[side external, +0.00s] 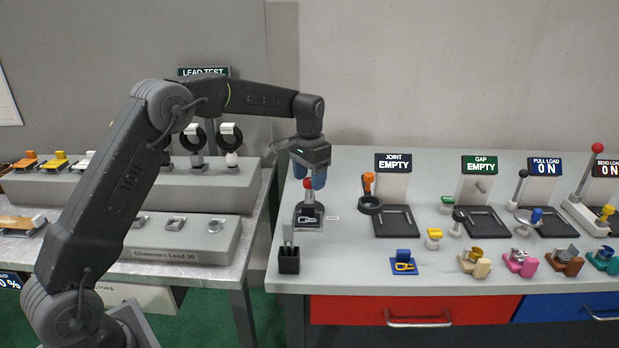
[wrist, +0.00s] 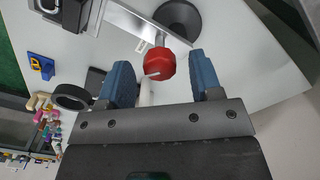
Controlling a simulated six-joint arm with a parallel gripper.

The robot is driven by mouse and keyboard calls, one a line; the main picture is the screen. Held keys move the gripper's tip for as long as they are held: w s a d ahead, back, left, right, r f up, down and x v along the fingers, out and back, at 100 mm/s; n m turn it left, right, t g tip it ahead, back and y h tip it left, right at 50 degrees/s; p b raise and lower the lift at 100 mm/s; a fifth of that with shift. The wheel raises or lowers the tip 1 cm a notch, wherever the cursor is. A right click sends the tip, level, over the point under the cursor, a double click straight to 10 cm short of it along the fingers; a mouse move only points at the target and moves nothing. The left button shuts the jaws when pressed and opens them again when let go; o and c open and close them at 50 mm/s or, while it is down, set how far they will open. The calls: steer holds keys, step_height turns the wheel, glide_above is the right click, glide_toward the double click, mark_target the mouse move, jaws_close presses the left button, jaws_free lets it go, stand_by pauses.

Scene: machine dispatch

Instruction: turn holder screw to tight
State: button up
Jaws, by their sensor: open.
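The holder screw has a red faceted knob (side external: 308,183) on top of a small black and metal holder (side external: 309,213) at the left end of the grey bench. In the wrist view the red knob (wrist: 159,63) shows a white mark on its face and sits on a metal stem. My gripper (side external: 308,177) points down above the holder, its blue fingers on either side of the knob in the side view. In the wrist view my gripper (wrist: 162,76) is open, with gaps between the knob and both fingers. I cannot tell whether the knob is at fingertip depth.
The JOINT station (side external: 392,175), with an orange-topped lever (side external: 368,182), is to the right.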

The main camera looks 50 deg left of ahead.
steer(key=shift+f, duration=0.2)
steer(key=c, duration=0.9)
steer(key=m, duration=0.4)
steer(key=shift+m, duration=0.4)
steer(key=o, duration=0.9)
steer(key=shift+r, duration=0.1)
step_height(320, 180, up, 14)
